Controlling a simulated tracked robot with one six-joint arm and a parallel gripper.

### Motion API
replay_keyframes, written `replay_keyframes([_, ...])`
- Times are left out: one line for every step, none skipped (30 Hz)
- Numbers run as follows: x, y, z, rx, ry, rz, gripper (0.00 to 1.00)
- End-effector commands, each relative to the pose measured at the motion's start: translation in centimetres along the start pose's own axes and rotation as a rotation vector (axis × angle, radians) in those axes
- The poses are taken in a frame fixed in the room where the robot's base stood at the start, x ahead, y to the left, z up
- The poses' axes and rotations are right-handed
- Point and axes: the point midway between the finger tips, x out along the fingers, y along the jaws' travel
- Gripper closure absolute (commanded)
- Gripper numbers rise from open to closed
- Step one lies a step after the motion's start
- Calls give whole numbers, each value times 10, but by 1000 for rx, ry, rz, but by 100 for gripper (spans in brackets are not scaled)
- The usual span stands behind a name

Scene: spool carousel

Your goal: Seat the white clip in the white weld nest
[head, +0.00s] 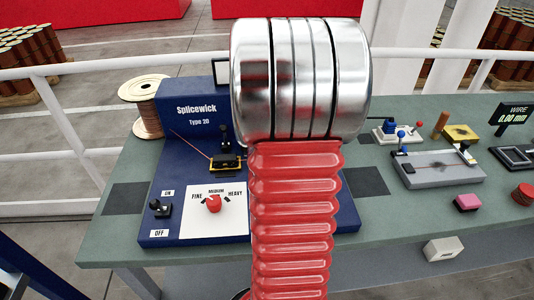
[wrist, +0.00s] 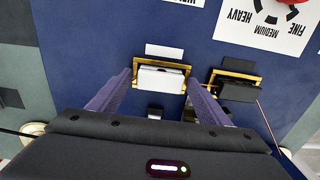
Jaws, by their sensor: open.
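In the wrist view the white clip (wrist: 161,80) lies within the gold-edged white weld nest (wrist: 187,72), below a white label on the blue machine. I cannot tell whether it sits fully down. My gripper (wrist: 159,78) is open, with one purple finger on each side of the clip. Gaps seem to show beside both fingertips, though contact is hard to judge. In the head view my own arm hides the clip, the white nest and my gripper.
A second gold nest holding a black clip (wrist: 238,92) is close to the right finger, with a thin copper wire beside it. The blue Splicewick machine (head: 195,130) carries a black lever and a red knob (head: 213,203). Fixtures and small blocks occupy the bench's right side.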

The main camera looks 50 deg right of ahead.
Motion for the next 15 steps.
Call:
replay_keyframes([0,-1,0,0,-1,-1,27])
replay_keyframes([0,-1,0,0,-1,-1,27])
replay_keyframes([0,-1,0,0,-1,-1,27])
replay_keyframes([0,-1,0,0,-1,-1,27])
replay_keyframes([0,-1,0,0,-1,-1,27])
replay_keyframes([0,-1,0,0,-1,-1,27])
replay_keyframes([-1,-1,0,0,-1,-1,27])
replay_keyframes([-2,-1,0,0,0,-1,27])
replay_keyframes([-4,-1,0,0,0,-1,27])
replay_keyframes([-6,-1,0,0,1,-1,27])
replay_keyframes([-9,-1,-1,0,2,-1,27])
replay_keyframes([-13,-1,-1,-1,3,-1,27])
replay_keyframes([-16,-1,-1,0,3,-1,27])
replay_keyframes([-20,-1,-1,0,3,-1,27])
replay_keyframes([-26,-1,-1,-1,3,-1,27])
